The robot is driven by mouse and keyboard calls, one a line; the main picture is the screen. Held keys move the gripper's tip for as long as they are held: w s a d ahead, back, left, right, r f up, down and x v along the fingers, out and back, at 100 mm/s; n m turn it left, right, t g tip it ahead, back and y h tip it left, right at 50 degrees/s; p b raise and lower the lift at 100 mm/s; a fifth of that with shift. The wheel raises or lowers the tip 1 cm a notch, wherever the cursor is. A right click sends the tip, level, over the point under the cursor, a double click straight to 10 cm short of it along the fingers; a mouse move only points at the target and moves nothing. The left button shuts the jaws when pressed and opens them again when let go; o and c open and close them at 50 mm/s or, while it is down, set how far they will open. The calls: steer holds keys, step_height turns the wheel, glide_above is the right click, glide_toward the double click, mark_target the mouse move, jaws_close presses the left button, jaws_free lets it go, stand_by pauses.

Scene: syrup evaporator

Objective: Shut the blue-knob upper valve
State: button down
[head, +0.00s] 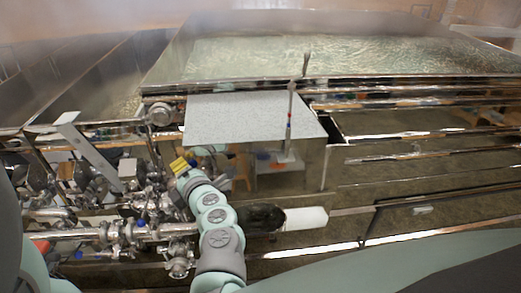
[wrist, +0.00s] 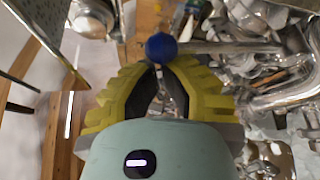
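The blue round knob (wrist: 160,47) shows in the wrist view, right at the tips of my gripper (wrist: 164,66). A metal pipe or lever runs right from behind it. The yellow fingers bow inward and their tips come close together at the knob's near side, with a narrow gap lower down between them. I cannot tell whether they touch the knob, and nothing shows held between them. In the head view my gripper (head: 180,166) is just below the tank's left front corner. That knob is not clear there. The valve body is partly hidden.
In the head view, lower pipework with valves (head: 140,232) crowds the left of my arm. The wide evaporator pan (head: 300,60) stands behind, with a grey plate (head: 250,117) at its front. Metal rails (head: 430,165) run along the right. Shiny pipes (wrist: 285,85) lie right in the wrist view.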

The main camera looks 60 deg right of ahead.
steer(key=b, duration=0.3)
steer(key=shift+s+d+f+b, duration=0.2)
steer(key=shift+s+f+b, duration=0.05)
steer(key=shift+b, duration=0.05)
steer(key=shift+w+r+m+t+b, duration=0.1)
steer(key=shift+m+t+b, duration=0.2)
steer(key=shift+b, duration=0.55)
steer(key=shift+s+d+r+m+b, duration=0.2)
steer(key=shift+s+r+m+b, duration=0.1)
steer(key=shift+s+r+m, duration=0.1)
